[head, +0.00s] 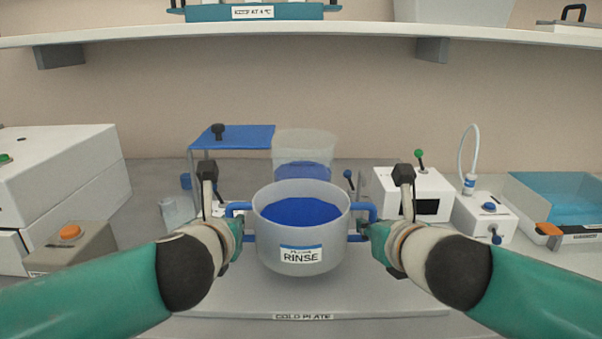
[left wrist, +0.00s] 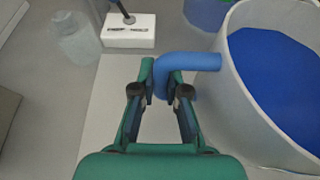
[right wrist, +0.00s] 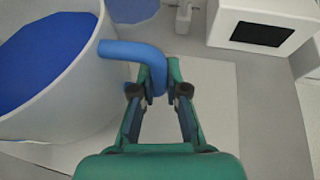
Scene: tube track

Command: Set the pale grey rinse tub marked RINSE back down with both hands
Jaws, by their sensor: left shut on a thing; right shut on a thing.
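The pale grey rinse tub (head: 300,236) marked RINSE holds blue liquid and looks upright in the head view. It appears held over the cold plate (head: 250,298); the exact gap beneath it is hard to judge. My left gripper (head: 238,230) is shut on the tub's left blue handle, seen in the left wrist view (left wrist: 190,62). My right gripper (head: 366,230) is shut on the right blue handle, seen in the right wrist view (right wrist: 135,50). The tub also shows at the edges of the left wrist view (left wrist: 240,100) and the right wrist view (right wrist: 70,95).
Behind the tub stand a clear container with blue contents (head: 304,148) and a blue-topped stand (head: 250,136). A white device with a dark screen (head: 390,185) is behind right. A grey box with an orange button (head: 75,250) is at left. A shelf (head: 300,35) spans above.

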